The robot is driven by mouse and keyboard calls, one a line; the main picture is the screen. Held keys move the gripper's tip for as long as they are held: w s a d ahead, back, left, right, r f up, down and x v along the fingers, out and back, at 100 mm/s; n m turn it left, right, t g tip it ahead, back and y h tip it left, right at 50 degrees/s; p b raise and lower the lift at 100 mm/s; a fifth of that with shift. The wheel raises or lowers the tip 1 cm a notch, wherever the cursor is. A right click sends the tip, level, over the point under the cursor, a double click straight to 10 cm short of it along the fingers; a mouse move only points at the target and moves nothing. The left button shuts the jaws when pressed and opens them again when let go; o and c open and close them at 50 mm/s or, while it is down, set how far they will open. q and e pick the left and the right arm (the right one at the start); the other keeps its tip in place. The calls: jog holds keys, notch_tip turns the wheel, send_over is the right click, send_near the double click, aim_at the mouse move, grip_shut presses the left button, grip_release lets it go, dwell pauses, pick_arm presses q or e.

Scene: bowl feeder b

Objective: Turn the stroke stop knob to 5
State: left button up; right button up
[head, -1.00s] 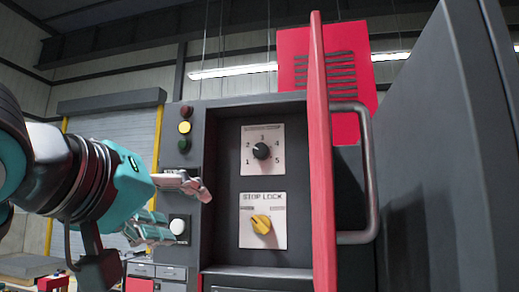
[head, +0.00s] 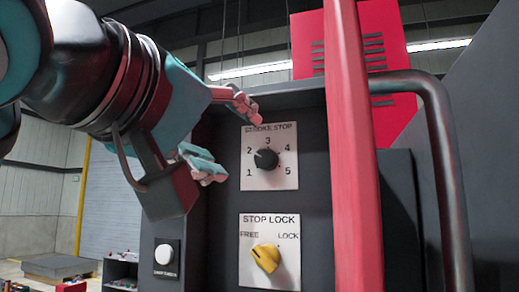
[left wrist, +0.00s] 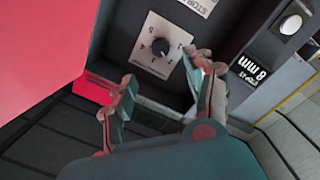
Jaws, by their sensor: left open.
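The stroke stop knob (head: 266,159) is a black round knob on a white plate (head: 283,181) marked 1 to 5, inside a dark recess. Its white pointer mark appears to face the 2. My left gripper (head: 233,140) is open and empty, just left of the plate, with one finger above the other. In the left wrist view the knob (left wrist: 160,47) lies ahead of the open fingers (left wrist: 166,82), and nothing is between them. The fingers look apart from the knob. My right gripper is not in view.
A yellow stop lock knob (head: 265,257) below tilts toward FREE. A white button (head: 164,254) is at lower left.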

aim_at(263, 158)
pick_arm(q)
jog(key=p+x, duration=0.3)
jog(key=x, duration=0.5)
jog(key=shift+w+p, duration=0.15)
jog(key=shift+p, duration=0.15)
jog(key=shift+w+d+r, duration=0.1)
jog(key=shift+w, duration=0.25)
jog(key=shift+w+d+p, duration=0.15)
jog(key=shift+w+p, duration=0.2)
jog(key=shift+p, duration=0.1)
jog(key=shift+w+d, duration=0.2)
jog(key=shift+w, duration=0.2)
jog(key=c, duration=0.7)
grip_shut()
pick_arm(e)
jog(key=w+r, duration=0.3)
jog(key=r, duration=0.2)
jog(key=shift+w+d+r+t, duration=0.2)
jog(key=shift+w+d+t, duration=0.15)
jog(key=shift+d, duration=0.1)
